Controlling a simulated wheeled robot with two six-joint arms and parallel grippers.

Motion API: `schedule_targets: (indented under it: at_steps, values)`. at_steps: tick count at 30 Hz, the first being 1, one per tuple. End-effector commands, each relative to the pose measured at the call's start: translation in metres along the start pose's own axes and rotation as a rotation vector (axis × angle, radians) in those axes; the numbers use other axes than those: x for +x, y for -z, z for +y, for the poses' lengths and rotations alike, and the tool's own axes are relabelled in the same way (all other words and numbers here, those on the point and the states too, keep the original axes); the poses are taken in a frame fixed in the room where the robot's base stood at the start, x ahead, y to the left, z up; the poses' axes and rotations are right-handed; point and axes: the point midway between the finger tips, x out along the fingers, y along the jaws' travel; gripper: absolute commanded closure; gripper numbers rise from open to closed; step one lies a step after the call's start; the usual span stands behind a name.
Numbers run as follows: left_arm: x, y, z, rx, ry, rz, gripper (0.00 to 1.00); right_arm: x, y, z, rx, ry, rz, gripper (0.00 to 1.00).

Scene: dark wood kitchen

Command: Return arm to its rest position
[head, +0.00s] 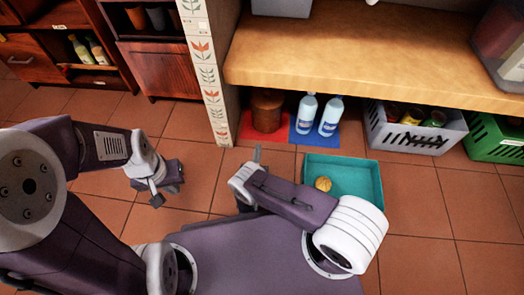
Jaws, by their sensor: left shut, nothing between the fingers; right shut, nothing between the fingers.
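My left arm comes in from the left, and its gripper (156,194) hangs low over the tiled floor, shut and empty. My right arm is folded across the front of my base from the lower right. Its gripper (256,155) points away toward the shelf, shut with nothing held, its tips small in the view. It is left of the teal tray and apart from the bottles.
A teal tray (371,186) with a round yellowish item (323,184) lies beyond my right arm. Two bottles (328,116) stand on a blue mat, beside a brown pot (267,108) on a red mat (246,127). A grey crate (450,136) and green crate (482,141) sit right. Floor at left is clear.

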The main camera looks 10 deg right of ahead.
Motion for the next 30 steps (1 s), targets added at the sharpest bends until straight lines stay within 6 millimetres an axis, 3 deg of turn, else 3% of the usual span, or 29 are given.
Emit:
schedule_targets:
  at_steps: [11,14,17,19,21,23,25,27,30]
  values:
    - [0.001,0.0,0.0,0.0,0.0,0.0,1.0,-0.001,0.0,0.001,0.0,0.003,0.0,1.0]
    - [-0.004,0.001,0.0,0.0,0.0,0.0,1.0,0.004,-0.01,-0.003,0.006,0.035,0.006,1.0]
    - [-0.023,0.003,0.0,0.0,0.0,0.0,1.0,0.023,-0.052,-0.03,0.048,0.206,0.048,1.0]
    - [-0.041,0.004,0.001,0.0,0.0,0.0,1.0,0.034,-0.096,-0.067,0.113,0.413,0.104,1.0]
    - [-0.059,0.006,0.001,0.0,0.0,0.0,1.0,0.031,-0.14,-0.109,0.208,0.643,0.174,1.0]
    - [-0.074,0.008,0.001,0.0,0.0,0.001,1.0,0.017,-0.174,-0.141,0.312,0.834,0.234,1.0]
    - [-0.09,0.01,0.002,0.0,0.0,0.0,1.0,-0.01,-0.212,-0.17,0.459,1.048,0.299,1.0]
    - [-0.107,0.011,0.002,0.0,0.0,0.0,1.0,-0.043,-0.248,-0.189,0.633,1.247,0.357,1.0]
    - [-0.13,0.014,0.003,0.0,0.0,0.0,1.0,-0.092,-0.295,-0.198,0.922,1.497,0.421,1.0]
